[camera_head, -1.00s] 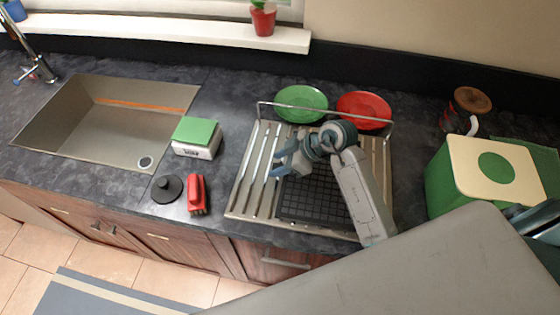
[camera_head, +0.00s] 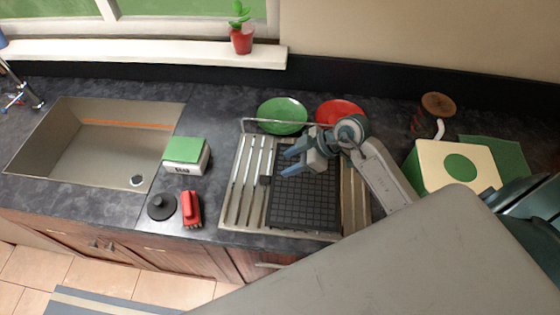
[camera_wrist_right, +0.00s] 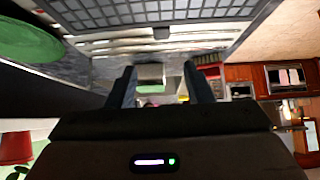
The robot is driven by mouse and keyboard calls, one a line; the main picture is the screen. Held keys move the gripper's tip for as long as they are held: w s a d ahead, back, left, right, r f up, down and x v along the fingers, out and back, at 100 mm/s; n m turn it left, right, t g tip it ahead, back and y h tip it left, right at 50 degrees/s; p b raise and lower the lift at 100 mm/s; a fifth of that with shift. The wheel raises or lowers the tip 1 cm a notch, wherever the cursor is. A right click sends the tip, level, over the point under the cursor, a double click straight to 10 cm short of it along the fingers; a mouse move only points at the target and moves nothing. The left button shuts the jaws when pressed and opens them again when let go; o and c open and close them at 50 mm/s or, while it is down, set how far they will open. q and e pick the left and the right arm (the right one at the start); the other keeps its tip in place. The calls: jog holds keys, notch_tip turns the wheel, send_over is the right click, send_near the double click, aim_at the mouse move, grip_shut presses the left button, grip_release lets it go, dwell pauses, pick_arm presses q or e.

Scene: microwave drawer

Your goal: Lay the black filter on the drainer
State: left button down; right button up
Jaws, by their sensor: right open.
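The black filter (camera_head: 305,205), a flat gridded plate with a small tab on its left side, lies on the slatted metal drainer (camera_head: 232,205). My right gripper (camera_head: 284,164) is open and empty, above the upper part of the filter. It hides part of the filter's far edge. In the right wrist view, the open fingers (camera_wrist_right: 160,82) are apart with nothing between them. The filter (camera_wrist_right: 150,12) and drainer slats (camera_wrist_right: 110,46) show at the top there. My left gripper is not in view.
A green plate (camera_head: 282,114) and a red plate (camera_head: 341,110) stand behind the drainer's rail. A green-topped box (camera_head: 186,155), a black round lid (camera_head: 161,207) and a red object (camera_head: 191,209) sit left. The sink (camera_head: 95,150) is farther left; a green-and-cream box (camera_head: 455,165) is right.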

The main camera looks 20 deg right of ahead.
jog(key=shift+s+d+r, duration=0.25)
jog(key=shift+d+r, duration=0.25)
